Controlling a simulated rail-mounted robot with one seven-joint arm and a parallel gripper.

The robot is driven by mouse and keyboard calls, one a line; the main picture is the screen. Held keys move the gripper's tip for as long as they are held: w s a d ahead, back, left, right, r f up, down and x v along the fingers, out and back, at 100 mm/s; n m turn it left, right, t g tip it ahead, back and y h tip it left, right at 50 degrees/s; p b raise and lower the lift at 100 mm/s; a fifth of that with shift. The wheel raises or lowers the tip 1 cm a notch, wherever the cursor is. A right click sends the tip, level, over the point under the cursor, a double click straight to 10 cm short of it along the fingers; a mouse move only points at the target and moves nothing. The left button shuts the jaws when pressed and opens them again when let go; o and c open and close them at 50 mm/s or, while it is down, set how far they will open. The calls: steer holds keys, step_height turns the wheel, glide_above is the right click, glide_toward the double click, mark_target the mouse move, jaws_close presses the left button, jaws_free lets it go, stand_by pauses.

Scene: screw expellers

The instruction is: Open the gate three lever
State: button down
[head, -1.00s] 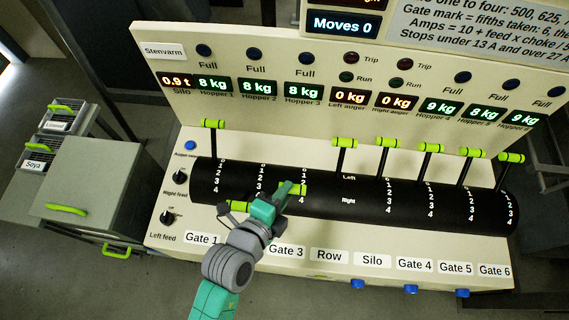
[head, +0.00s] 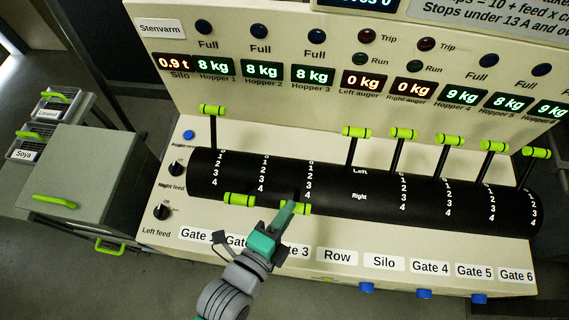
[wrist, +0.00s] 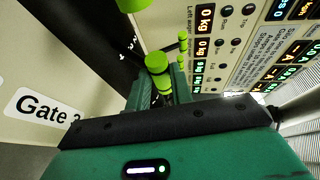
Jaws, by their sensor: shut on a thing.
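The gate three lever's green handle (head: 303,209) is low on the front of the black drum (head: 335,205), just below the 4 of its scale. My gripper (head: 290,208) is shut on this handle and covers its middle. In the wrist view, a green handle (wrist: 158,64) shows at the gripper fingers (wrist: 157,90). The Gate 3 label (head: 294,250) is partly hidden by my gripper.
The gate two handle (head: 239,199) is also low on the drum, close to the left of my gripper. The gate one lever (head: 212,112) and the row lever (head: 356,132) stand upright. A grey cabinet (head: 85,165) stands at the left.

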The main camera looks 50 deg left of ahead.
steer(key=shift+d+f, duration=0.1)
steer(key=shift+f, duration=0.5)
steer(key=c, duration=1.5)
jaws_free()
steer(key=shift+o, duration=1.3)
steer(key=shift+r, duration=0.2)
steer(key=v, duration=0.7)
steer(key=shift+s, duration=0.4)
steer(key=shift+d+r, duration=0.1)
